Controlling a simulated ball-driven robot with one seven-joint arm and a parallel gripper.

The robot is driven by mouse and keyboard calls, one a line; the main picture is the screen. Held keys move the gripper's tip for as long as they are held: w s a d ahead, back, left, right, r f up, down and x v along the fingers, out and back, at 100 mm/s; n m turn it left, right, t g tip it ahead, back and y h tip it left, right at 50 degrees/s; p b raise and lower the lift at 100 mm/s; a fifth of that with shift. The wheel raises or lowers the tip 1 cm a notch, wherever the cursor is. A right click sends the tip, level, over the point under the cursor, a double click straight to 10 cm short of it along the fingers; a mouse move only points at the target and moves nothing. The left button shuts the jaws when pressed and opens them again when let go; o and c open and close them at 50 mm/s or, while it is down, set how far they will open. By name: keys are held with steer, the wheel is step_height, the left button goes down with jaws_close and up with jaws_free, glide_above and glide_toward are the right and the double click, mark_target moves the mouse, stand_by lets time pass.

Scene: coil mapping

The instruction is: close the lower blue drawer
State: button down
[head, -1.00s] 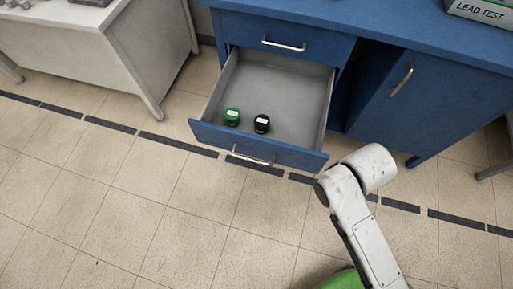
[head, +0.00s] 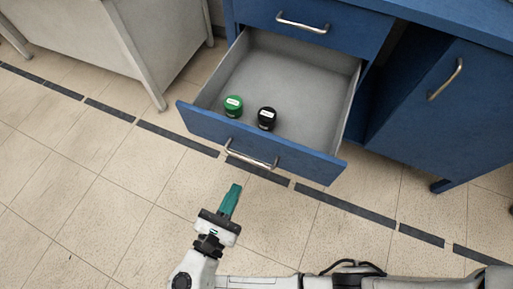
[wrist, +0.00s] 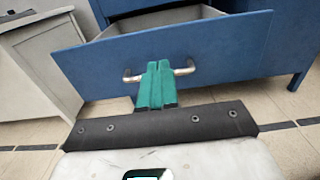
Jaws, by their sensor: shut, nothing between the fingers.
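The lower blue drawer (head: 310,161) is pulled out of the blue cabinet, its grey inside showing in the head view. Its metal handle (head: 251,153) is on the front panel. My gripper (head: 235,187) has green fingers, shut and empty, a short way in front of the drawer front and just below the handle in the picture. In the wrist view the shut fingers (wrist: 158,66) point at the drawer front (wrist: 225,50) and overlap the middle of the handle (wrist: 184,71). Whether they touch it cannot be told.
A green-capped jar (head: 233,106) and a black-capped jar (head: 267,118) stand in the drawer. A closed upper drawer (head: 340,32) is above. A cabinet door (head: 425,95) is at right, a grey table (head: 165,45) at left. The tiled floor in front is clear.

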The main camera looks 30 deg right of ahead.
mark_target(262, 137)
steer(key=x, duration=1.4)
steer(key=shift+d, duration=0.1)
steer(key=shift+w+d, duration=0.15)
steer(key=shift+d, duration=0.1)
steer(key=b+x, duration=0.8)
steer(key=x, duration=2.6)
steer(key=shift+f, duration=0.1)
